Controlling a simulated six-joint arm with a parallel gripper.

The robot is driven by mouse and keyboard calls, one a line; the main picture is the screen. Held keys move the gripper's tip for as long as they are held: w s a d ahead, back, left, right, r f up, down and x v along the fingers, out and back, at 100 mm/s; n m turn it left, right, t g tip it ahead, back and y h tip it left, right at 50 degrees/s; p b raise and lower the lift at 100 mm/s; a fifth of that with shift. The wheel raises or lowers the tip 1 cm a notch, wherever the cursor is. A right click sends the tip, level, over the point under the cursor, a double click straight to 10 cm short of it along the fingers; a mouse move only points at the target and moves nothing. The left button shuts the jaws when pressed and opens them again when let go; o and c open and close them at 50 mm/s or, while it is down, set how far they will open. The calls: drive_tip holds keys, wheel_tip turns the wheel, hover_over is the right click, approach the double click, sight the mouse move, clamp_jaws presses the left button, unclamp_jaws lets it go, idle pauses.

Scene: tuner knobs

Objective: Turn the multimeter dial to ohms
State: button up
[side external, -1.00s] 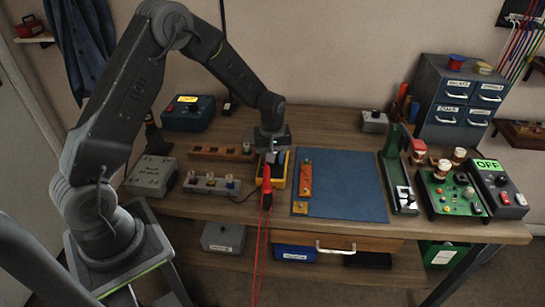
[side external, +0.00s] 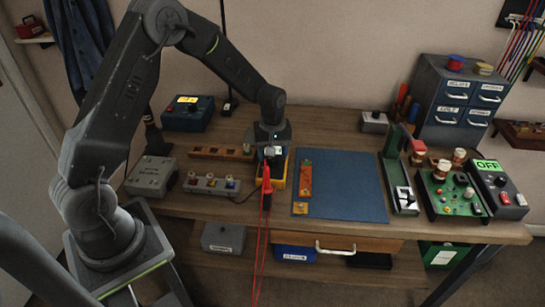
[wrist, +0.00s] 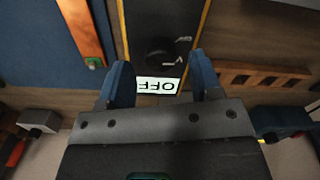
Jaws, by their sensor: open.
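The multimeter (side external: 280,183) is a dark box with yellow edges on the bench, partly hidden by my gripper in the side view. In the wrist view its dark face (wrist: 140,30) shows a round black dial (wrist: 162,51) with small white marks beside it, including A and V. Its lit display (wrist: 157,86) reads OFF, upside down. My gripper (wrist: 162,80) is open, with its blue fingertips on either side of the display and just short of the dial. I see nothing between them. In the side view my gripper (side external: 269,151) is over the multimeter's far part.
Red probes with leads (side external: 266,188) hang over the bench's front edge. A blue mat (side external: 348,185) and orange strip (side external: 305,178) lie to the right. A wooden block with holes (side external: 220,153) and a grey box with knobs (side external: 211,185) stand to the left.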

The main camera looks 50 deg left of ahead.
wheel_tip(320, 180, up, 12)
idle(0.3)
drive_tip(key=shift+c, duration=0.2)
drive_tip(key=w+a+f+g+h, duration=0.1)
drive_tip(key=w+a+g+h, duration=0.15)
drive_tip(key=a+h, duration=0.2)
drive_tip(key=shift+y, duration=0.35)
drive_tip(key=x, duration=1.3)
drive_tip(key=shift+w+f, duration=0.2)
drive_tip(key=shift+f, duration=0.1)
drive_tip(key=c, duration=0.9)
